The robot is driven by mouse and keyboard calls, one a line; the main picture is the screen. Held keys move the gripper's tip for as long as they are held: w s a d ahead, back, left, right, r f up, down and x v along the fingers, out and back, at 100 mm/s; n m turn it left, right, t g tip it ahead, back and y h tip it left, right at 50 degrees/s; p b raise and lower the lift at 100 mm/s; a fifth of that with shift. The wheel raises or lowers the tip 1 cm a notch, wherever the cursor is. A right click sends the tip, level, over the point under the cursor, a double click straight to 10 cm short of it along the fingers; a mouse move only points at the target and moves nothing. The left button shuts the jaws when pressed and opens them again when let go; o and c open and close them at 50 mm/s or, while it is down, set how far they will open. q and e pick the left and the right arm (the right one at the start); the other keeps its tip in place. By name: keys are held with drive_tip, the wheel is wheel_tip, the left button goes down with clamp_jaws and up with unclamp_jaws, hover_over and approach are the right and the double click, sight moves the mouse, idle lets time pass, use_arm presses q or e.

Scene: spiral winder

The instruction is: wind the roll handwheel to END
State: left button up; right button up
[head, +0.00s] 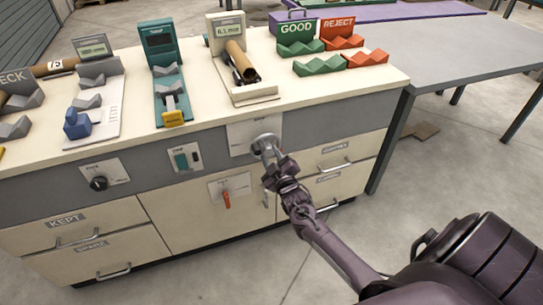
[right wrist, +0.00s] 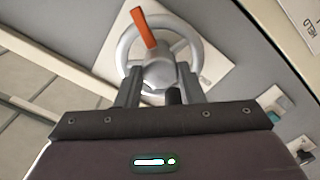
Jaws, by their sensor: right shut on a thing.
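The roll handwheel (head: 262,140) is a silver ring on a pale plate (head: 240,136) on the grey front panel of the bench. In the right wrist view the handwheel (right wrist: 193,38) has a silver hub and an orange pointer (right wrist: 144,28) reaching up to its rim. My right gripper (head: 270,156) is at the handwheel. In the right wrist view its fingers (right wrist: 160,84) stand on either side of the hub and are shut on it. They hide part of the lower wheel. I cannot read an END mark on the plate. My left gripper is not in view.
A red lever (head: 226,199) and a black knob (head: 99,183) are on the bench front. A roll (head: 241,62) rests in a stand on top. GOOD (head: 297,48) and REJECT (head: 343,42) racks stand right of it.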

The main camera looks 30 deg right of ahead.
drive_tip(key=m, duration=0.4)
drive_tip(key=shift+m+p, duration=0.3)
drive_tip(key=m, duration=0.5)
drive_tip(key=shift+a+p, duration=0.1)
drive_tip(key=shift+p, duration=0.25)
drive_tip(key=shift+f+m, duration=0.1)
drive_tip(key=shift+m, duration=1)
drive_tip(key=m+p, duration=0.1)
drive_tip(key=m, duration=0.3)
drive_tip(key=shift+m, duration=0.3)
drive_tip(key=m, duration=0.3)
drive_tip(key=shift+m+p, duration=0.3)
drive_tip(key=shift+p, duration=0.05)
drive_tip(key=m+p, duration=0.1)
drive_tip(key=m, duration=0.3)
drive_tip(key=shift+a+m, duration=0.1)
drive_tip(key=shift+m, duration=0.2)
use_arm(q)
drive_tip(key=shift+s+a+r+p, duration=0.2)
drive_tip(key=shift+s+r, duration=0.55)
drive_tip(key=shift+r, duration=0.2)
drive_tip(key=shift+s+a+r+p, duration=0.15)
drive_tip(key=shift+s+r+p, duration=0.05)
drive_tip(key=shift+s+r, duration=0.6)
use_arm(e)
drive_tip(key=shift+m, duration=2.1)
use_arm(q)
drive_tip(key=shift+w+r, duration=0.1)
